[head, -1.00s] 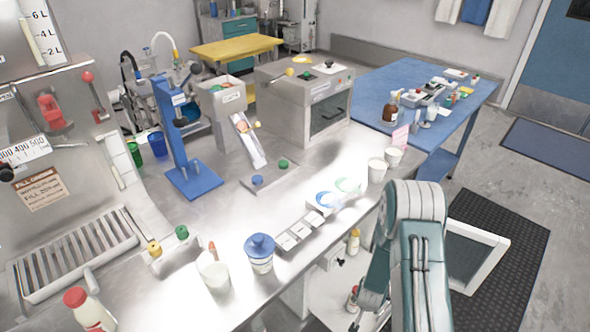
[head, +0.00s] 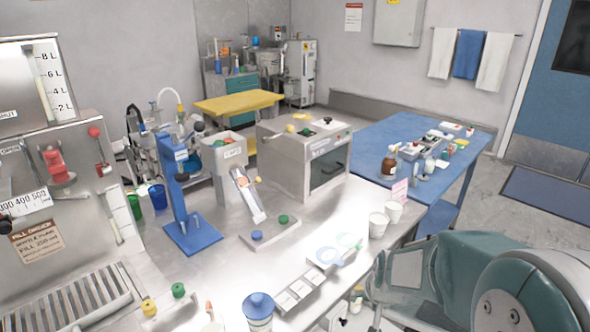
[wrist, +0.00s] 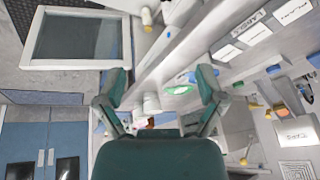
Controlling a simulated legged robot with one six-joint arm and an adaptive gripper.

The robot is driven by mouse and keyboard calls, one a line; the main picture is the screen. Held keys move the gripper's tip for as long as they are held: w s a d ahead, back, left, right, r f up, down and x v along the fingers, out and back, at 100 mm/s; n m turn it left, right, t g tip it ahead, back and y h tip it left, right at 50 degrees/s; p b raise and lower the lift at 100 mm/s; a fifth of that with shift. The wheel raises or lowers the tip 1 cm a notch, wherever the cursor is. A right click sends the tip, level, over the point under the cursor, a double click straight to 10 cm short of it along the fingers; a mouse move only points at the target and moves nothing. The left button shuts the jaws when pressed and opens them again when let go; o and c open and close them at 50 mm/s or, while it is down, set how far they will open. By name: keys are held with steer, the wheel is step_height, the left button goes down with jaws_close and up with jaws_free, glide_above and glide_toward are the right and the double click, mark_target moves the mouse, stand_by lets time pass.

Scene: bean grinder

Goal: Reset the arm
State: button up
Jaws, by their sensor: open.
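My arm (head: 535,290), teal and pale grey, fills the lower right corner of the head view, folded close to the camera. It is to the right of the steel bench (head: 225,272) and hides the floor behind it. In the wrist view my gripper (wrist: 162,88) has its two teal fingers spread wide with nothing between them. The fingers stand apart from the bench items seen beyond them. I cannot clearly make out the fingertips in the head view.
A blue table (head: 370,135) stands behind. A white-framed panel (wrist: 78,38) shows in the wrist view.

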steer(key=s+a+r+n+t, duration=0.1)
steer(key=s+r+n, duration=0.1)
steer(key=s+r, duration=1.4)
steer(key=s, duration=0.4)
steer(key=shift+a+n, duration=0.25)
steer(key=shift+n, duration=0.05)
